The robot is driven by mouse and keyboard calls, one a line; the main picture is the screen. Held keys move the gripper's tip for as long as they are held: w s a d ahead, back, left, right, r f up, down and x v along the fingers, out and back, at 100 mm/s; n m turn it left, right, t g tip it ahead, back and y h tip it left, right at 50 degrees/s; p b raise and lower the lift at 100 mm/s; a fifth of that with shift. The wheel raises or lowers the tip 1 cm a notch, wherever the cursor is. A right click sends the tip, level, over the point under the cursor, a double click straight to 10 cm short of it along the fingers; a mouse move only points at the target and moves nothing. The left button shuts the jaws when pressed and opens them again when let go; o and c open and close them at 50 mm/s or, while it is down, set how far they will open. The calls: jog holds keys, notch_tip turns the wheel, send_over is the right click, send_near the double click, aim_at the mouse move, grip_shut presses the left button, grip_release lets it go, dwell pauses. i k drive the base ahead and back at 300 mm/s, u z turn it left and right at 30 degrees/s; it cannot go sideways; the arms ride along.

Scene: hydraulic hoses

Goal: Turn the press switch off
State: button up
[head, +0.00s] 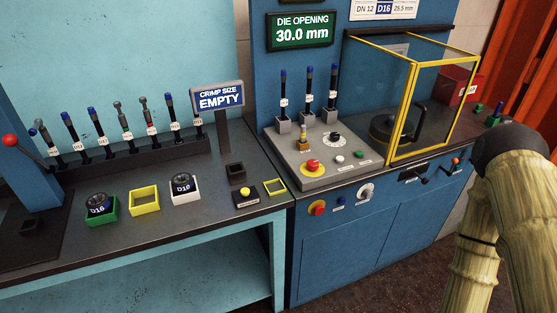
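The blue press cabinet (395,225) stands right of centre. On its front face are a red and yellow switch (317,208) at the left and a pale round dial (366,192) to its right. The grey control panel (300,178) on top carries a red knob on a yellow base (313,166), a black and white dial (334,139) and small white and green buttons. Labels are too small to read, so I cannot tell which control is the press switch or its position. My arm shows at the right edge, apart from the cabinet; my gripper is out of view.
A yellow-framed clear guard (414,100) encloses the press head. Black and red-ended levers (455,162) project from the cabinet's right front. The left bench (140,235) holds hose ends in a rack and small coloured trays. Floor in front of the cabinet is clear.

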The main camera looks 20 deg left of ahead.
aim_at(312, 165)
jog(key=u, duration=0.65)
jog(key=i, duration=0.35)
jog(key=u, duration=0.05)
